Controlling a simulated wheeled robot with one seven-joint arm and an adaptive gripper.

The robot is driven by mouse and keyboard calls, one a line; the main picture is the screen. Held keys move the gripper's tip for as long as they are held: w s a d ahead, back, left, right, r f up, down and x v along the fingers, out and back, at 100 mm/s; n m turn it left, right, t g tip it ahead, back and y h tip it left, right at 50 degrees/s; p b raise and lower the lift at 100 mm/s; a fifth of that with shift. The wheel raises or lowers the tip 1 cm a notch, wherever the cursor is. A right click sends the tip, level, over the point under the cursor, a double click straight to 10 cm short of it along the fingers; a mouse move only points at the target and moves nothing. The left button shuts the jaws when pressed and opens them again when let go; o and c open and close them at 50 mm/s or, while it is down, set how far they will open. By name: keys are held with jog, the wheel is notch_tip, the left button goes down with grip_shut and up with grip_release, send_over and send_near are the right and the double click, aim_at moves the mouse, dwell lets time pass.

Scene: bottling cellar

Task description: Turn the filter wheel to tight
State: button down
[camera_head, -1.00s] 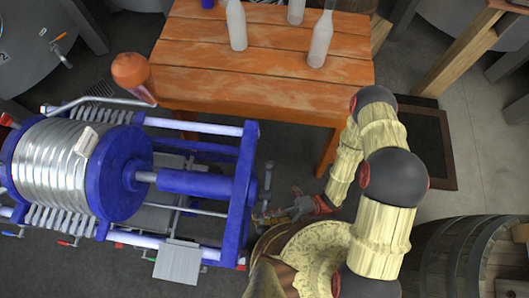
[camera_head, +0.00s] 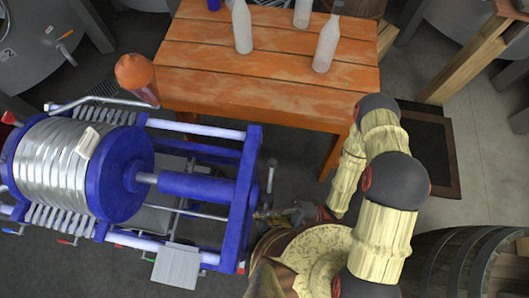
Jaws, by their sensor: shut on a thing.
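The plate filter (camera_head: 248,180), with a blue frame and a stack of pale plates, fills the left of the view. At the right end of its frame a grey metal spoke of the filter wheel (camera_head: 271,176) stands up. The rest of the wheel is mostly hidden by my gripper and the frame. My gripper (camera_head: 264,215) is at this end of the filter, low beside the frame, with its fingers shut on the wheel. The exact grip is small and hard to make out.
An orange wooden table (camera_head: 270,97) with pale bottles (camera_head: 327,43) stands behind. A barrel (camera_head: 465,265) is at the lower right. A dark mat (camera_head: 425,155) lies on the floor to the right. Steel tanks (camera_head: 35,45) stand at the back left.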

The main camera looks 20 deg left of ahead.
jog(key=c, duration=1.9)
grip_release()
jog(key=shift+v, duration=6.05)
